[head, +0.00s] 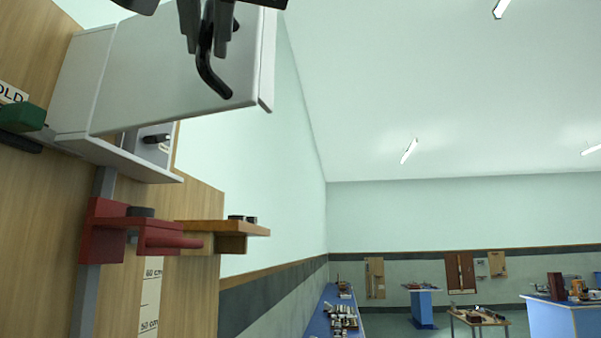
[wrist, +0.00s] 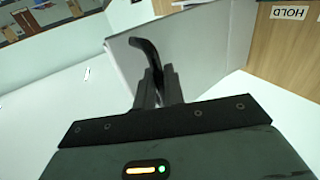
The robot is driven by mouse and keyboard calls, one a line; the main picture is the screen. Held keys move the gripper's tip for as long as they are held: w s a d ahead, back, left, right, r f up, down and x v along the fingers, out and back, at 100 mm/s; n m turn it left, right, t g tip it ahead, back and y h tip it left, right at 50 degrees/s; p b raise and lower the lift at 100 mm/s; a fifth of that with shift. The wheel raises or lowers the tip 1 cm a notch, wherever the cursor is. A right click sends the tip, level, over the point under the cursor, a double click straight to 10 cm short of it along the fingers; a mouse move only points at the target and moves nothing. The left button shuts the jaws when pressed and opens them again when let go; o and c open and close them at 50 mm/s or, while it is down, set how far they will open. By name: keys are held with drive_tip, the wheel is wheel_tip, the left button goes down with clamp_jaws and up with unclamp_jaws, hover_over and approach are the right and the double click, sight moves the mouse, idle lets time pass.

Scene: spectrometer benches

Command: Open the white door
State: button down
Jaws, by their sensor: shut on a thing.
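The white door (head: 160,70) belongs to a white wall-mounted cabinet (head: 82,85) at the upper left of the head view. It stands ajar, swung out from the cabinet, with part of the interior showing below it. Its black bent handle (head: 213,80) is near the door's free side. My gripper (head: 207,46) comes in from the top edge and is shut on the handle. In the wrist view, my gripper's fingers (wrist: 161,75) close around the handle (wrist: 145,50), whose curved end sticks out past them; the door (wrist: 200,45) lies behind.
A red bracket (head: 105,232) and a wooden shelf (head: 235,229) stick out below the cabinet. A green object (head: 22,117) sits at the left by a HOLD label (head: 12,93). Blue benches (head: 322,312) are far off; the space right of the door looks clear.

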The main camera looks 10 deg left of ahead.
drive_tip(key=c, duration=1.6)
unclamp_jaws()
drive_tip(key=shift+w+a, duration=0.1)
drive_tip(key=shift+o, duration=0.2)
drive_tip(key=shift+a, duration=0.15)
drive_tip(key=b+v, duration=0.3)
drive_tip(key=v, duration=0.9)
drive_tip(key=shift+b, duration=0.4)
drive_tip(key=shift+f, duration=0.1)
